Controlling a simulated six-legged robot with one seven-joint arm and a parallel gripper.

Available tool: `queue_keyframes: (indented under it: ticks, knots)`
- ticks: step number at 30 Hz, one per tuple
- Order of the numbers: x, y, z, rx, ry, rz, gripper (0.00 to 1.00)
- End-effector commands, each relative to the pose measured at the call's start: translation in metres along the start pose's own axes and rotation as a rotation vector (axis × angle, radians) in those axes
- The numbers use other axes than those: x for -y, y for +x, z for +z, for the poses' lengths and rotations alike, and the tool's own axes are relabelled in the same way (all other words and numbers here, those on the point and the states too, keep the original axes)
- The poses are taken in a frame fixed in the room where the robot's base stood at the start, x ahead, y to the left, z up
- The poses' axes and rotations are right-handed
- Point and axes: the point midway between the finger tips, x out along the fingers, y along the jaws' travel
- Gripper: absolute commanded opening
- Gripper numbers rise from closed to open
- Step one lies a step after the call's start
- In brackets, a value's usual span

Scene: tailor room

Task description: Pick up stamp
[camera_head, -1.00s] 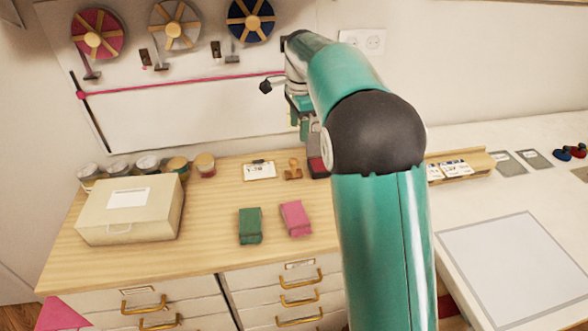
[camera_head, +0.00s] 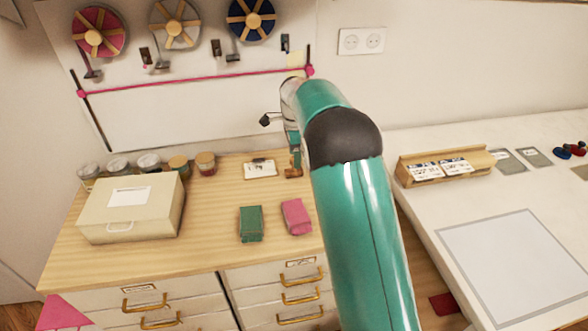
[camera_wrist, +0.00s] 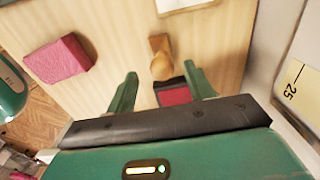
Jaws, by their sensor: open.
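The stamp is a small brown wooden piece with a rounded handle. In the head view the stamp (camera_head: 292,172) is at the back of the wooden cabinet top, partly covered by my gripper (camera_head: 296,156). In the wrist view the stamp (camera_wrist: 160,58) shows just beyond and between the fingertips of my gripper (camera_wrist: 160,72). The green fingers are spread apart with nothing held. I cannot tell whether a finger touches the stamp.
A red ink pad with a dark edge (camera_wrist: 173,93) lies beside the stamp. A label card (camera_head: 259,170), pink block (camera_head: 296,217), green block (camera_head: 251,224), beige box (camera_head: 130,212) and several jars share the top. Bare wood lies in front of the stamp.

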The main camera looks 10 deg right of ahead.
Motion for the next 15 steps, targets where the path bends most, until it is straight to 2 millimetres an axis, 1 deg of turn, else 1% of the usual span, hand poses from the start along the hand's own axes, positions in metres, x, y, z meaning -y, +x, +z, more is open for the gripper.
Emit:
queue_keyframes:
  ticks: [3, 6, 8, 10, 15]
  knots:
    - [0.002, 0.019, 0.002, 0.000, 0.000, 0.004, 0.53]
    - [0.002, 0.034, 0.002, 0.000, 0.000, 0.003, 0.53]
    - [0.002, 0.041, 0.002, 0.000, 0.000, 0.003, 0.53]
    - [0.003, 0.044, 0.002, 0.000, 0.000, 0.001, 0.53]
    - [0.003, 0.045, 0.002, 0.000, 0.000, 0.000, 0.53]
